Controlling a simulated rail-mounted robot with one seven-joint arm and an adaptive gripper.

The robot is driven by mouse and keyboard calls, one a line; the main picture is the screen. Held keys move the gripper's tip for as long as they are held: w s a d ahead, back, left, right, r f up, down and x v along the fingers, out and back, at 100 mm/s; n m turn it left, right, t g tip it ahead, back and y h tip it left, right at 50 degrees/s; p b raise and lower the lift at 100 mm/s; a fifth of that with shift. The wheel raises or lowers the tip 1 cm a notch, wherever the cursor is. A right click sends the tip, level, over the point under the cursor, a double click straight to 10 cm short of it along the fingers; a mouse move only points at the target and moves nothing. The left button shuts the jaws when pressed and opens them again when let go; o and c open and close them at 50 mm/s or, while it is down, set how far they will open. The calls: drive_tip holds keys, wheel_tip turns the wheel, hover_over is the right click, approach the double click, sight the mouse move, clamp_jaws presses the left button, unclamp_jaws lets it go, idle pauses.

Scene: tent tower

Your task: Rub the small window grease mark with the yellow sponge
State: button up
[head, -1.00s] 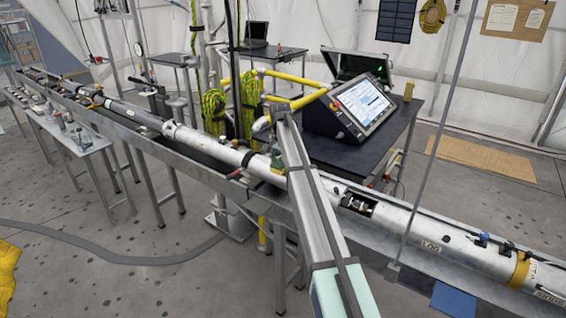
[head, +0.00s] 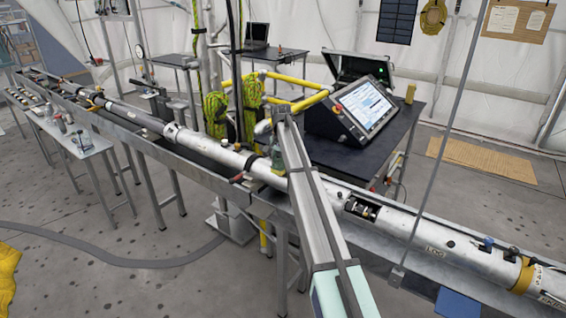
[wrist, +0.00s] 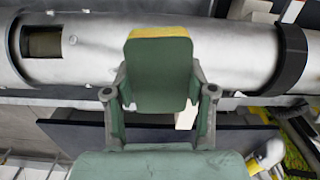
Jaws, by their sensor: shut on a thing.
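My gripper (wrist: 158,98) is shut on a block with a yellow top edge, which I take to be the yellow sponge (wrist: 160,32). A broad green face of the block or its grip (wrist: 157,75) is toward the wrist camera and hides most of it. The block is in front of the silver tube (wrist: 235,50); I cannot tell if they touch. A small dark rectangular window (wrist: 43,41) is in the tube, left of the block in the wrist view. No grease mark can be made out. In the head view my arm mostly hides the gripper.
The long tube (head: 225,156) lies in a metal trough on legs. Behind it a dark table (head: 385,150) carries a tilted screen (head: 366,106) and an open case. Yellow rails (head: 300,80) and coiled green rope (head: 216,112) stand close behind the arm's end. A thin grey post rises at right.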

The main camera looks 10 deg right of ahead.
sight(280, 165)
drive_tip(key=shift+s+a, duration=0.35)
drive_tip(key=shift+s, duration=0.1)
wheel_tip(280, 165, up, 3)
drive_tip(key=shift+w+a+f+p, duration=0.1)
drive_tip(key=shift+w+f+p, duration=0.05)
drive_tip(key=shift+p, duration=0.35)
drive_tip(key=shift+r+p, duration=1.2)
drive_tip(key=shift+r, duration=1.6)
